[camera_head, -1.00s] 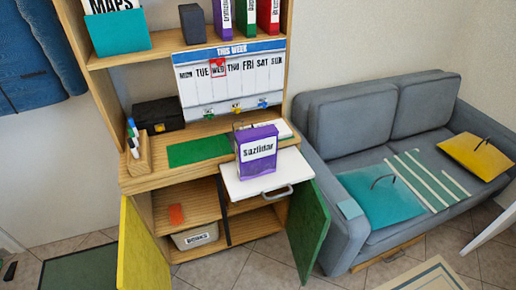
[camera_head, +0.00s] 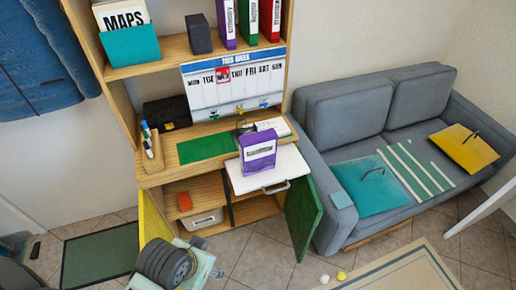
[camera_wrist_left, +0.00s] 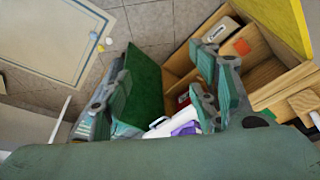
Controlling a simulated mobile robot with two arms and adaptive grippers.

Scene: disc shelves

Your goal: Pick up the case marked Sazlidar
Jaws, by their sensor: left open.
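The case marked Sazlidar is a purple box with a white label (camera_head: 258,152). It stands upright on the white pull-out shelf (camera_head: 286,174) of the desk unit; its label is too small to read clearly now. In the left wrist view a purple part of the case (camera_wrist_left: 185,129) shows low between the fingers, partly hidden by my gripper body. My left gripper (camera_wrist_left: 162,65) is open and empty. In the head view my left arm shows at the bottom, in front of the cabinet and well apart from the case. My right gripper is not in view.
The yellow door (camera_head: 154,222) and green door (camera_head: 303,208) stand open below the shelf. A calendar board (camera_head: 232,85) stands behind. The grey sofa (camera_head: 335,232) is at the right.

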